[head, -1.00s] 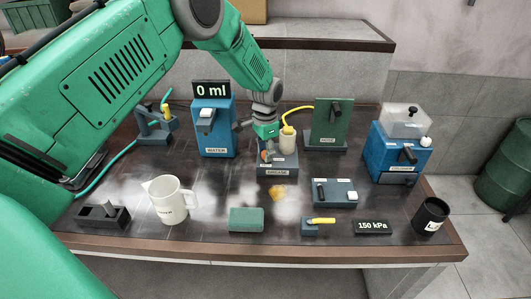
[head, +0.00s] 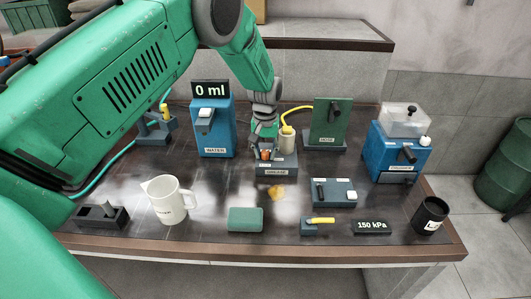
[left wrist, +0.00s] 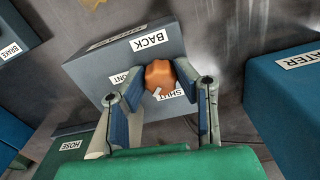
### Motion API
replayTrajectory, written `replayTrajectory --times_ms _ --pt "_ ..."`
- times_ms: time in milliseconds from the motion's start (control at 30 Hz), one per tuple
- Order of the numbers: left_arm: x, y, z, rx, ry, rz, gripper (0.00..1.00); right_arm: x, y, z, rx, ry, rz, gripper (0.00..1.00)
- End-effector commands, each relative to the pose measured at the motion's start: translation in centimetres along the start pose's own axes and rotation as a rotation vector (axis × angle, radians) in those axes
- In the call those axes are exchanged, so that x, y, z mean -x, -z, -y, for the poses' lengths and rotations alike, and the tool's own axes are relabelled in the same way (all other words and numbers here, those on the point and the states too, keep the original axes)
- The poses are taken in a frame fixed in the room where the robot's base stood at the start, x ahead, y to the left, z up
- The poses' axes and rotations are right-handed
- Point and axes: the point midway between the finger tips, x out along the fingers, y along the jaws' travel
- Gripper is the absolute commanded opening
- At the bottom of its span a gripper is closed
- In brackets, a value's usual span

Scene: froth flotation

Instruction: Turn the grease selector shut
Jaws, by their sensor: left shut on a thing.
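The grease selector is a grey-blue block (head: 276,169) labelled GREASE near the middle of the table, with an orange knob (head: 266,155) on it. In the left wrist view the block's top (left wrist: 200,45) bears the labels BACK, SHUT and one partly hidden label ending in "NT". The orange knob (left wrist: 160,75) has a small white mark on its lower side, towards the SHUT label, which the knob and a finger partly cover. My left gripper (head: 265,150) reaches down from above and is shut on the orange knob, with a finger on each side. My right gripper does not show.
A blue WATER unit (head: 215,135) with a 0 ml display stands left of the selector. A cream cylinder (head: 287,140) with a yellow hose and a green panel (head: 330,122) stand to its right. A white jug (head: 168,200) and green sponge (head: 245,219) are in front.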

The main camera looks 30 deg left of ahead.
Motion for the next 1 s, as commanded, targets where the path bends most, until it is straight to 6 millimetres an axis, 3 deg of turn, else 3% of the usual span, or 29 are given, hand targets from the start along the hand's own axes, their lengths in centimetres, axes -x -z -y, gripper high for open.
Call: replayTrajectory --times_ms 33,500,1000 --pt "0.55 0.66 -0.19 0.042 -0.004 -0.021 0.0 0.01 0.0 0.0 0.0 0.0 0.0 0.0" --pt "0.6 0.68 -0.21 0.451 -0.009 -0.02 0.0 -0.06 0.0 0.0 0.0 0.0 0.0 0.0" --pt "0.64 0.7 -0.2 0.647 -0.011 -0.019 0.0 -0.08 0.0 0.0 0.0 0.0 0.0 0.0"
